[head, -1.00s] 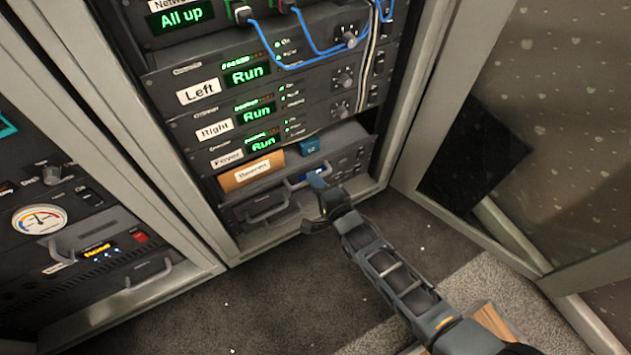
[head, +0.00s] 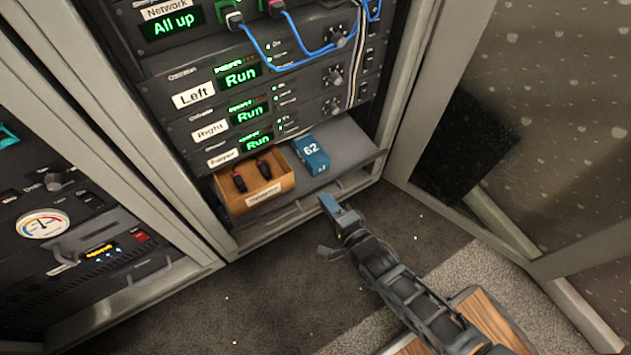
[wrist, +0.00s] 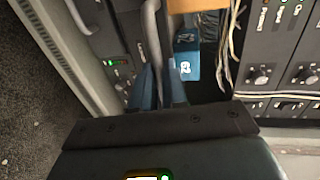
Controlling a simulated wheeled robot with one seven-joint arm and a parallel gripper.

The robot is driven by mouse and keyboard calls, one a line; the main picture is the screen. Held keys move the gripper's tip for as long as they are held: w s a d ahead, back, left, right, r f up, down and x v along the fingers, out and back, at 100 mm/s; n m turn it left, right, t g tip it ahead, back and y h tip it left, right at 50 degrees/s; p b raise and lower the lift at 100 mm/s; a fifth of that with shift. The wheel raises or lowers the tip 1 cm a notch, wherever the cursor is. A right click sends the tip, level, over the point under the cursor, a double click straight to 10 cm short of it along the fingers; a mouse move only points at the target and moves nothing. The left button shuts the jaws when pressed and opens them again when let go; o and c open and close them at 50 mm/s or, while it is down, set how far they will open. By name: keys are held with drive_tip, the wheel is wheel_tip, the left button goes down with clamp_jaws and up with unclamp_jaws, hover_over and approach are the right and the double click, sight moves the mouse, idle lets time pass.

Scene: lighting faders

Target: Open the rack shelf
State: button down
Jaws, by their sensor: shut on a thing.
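The rack shelf (head: 347,147) is a grey drawer low in the rack, and it stands pulled out toward me. A wooden box (head: 281,184) with two dark items in it and a blue box (head: 316,160) marked 62 sit on it. My gripper (head: 328,204) is at the shelf's front. In the wrist view my gripper (wrist: 159,92) is shut on the shelf's curved grey handle (wrist: 152,38). In the head view my gripper hides the gripped part of the handle. The blue box also shows in the wrist view (wrist: 187,66).
Rack units with green displays (head: 238,73) and blue cables (head: 300,55) are above the shelf. Another rack (head: 75,235) stands at the left. A framed door panel (head: 480,150) stands open at the right.

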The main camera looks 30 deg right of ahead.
drive_tip(key=f+p+v, duration=0.1)
drive_tip(key=f+v, duration=0.2)
drive_tip(key=v, duration=1.2)
drive_tip(key=shift+s+p, duration=0.35)
drive_tip(key=shift+s, duration=0.35)
drive_tip(key=shift+f, duration=0.1)
drive_tip(key=c, duration=1.2)
unclamp_jaws()
drive_tip(key=shift+o, duration=0.2)
drive_tip(key=p+v, duration=0.1)
drive_tip(key=v, duration=0.6)
drive_tip(key=shift+s+p, duration=0.3)
drive_tip(key=shift+s, duration=0.1)
